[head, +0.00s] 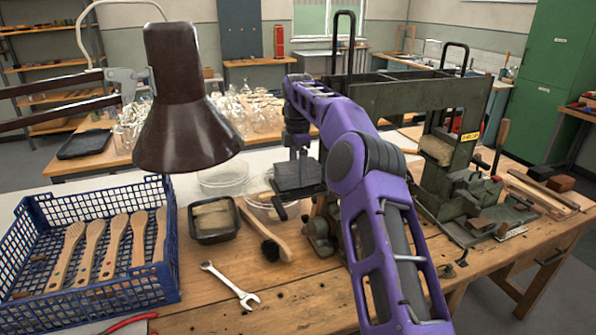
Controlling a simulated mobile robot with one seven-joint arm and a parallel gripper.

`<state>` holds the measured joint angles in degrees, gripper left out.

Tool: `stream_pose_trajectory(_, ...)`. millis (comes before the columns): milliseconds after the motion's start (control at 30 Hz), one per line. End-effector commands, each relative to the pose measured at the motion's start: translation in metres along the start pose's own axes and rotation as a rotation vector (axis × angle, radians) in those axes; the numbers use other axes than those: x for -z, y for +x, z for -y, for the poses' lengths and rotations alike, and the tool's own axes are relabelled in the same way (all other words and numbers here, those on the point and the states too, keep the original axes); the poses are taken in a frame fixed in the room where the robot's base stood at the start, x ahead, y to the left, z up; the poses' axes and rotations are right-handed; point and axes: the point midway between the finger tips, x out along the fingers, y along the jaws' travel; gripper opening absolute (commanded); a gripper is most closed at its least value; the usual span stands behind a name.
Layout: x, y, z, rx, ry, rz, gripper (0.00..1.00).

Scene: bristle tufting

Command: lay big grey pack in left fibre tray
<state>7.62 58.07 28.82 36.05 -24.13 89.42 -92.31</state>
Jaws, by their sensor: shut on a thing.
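My gripper (298,158) points down over the middle of the bench and is shut on a dark grey block, the big grey pack (298,181). The pack hangs roughly level above a clear round dish. A small black tray (216,239) with pale tan bundles in it sits on the bench to the left of and below the pack. It looks like the left fibre tray. No second tray of this kind shows; my arm hides part of the bench on the right. The gripper's fingertips are small and dark here.
A brush (264,232) and a wrench (230,286) lie near the black tray. Clear dishes (222,176) stand behind it. A green machine (440,150) stands at right.

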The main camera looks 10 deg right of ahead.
Motion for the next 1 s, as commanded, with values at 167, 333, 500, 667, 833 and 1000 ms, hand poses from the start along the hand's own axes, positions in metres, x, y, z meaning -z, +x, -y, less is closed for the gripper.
stream_pose_trajectory(167,0.000,-0.001,0.000,-0.001,0.000,0.000,0.22)
stream_pose_trajectory(333,0.000,0.000,0.000,-0.001,0.000,0.000,0.22)
stream_pose_trajectory(500,0.000,0.002,0.000,0.000,0.000,0.000,0.22)
stream_pose_trajectory(667,0.000,0.004,0.000,0.000,0.000,0.001,0.22)
stream_pose_trajectory(833,0.000,0.007,0.000,0.000,0.000,0.001,0.22)
stream_pose_trajectory(1000,0.000,0.010,0.000,-0.001,0.000,0.001,0.22)
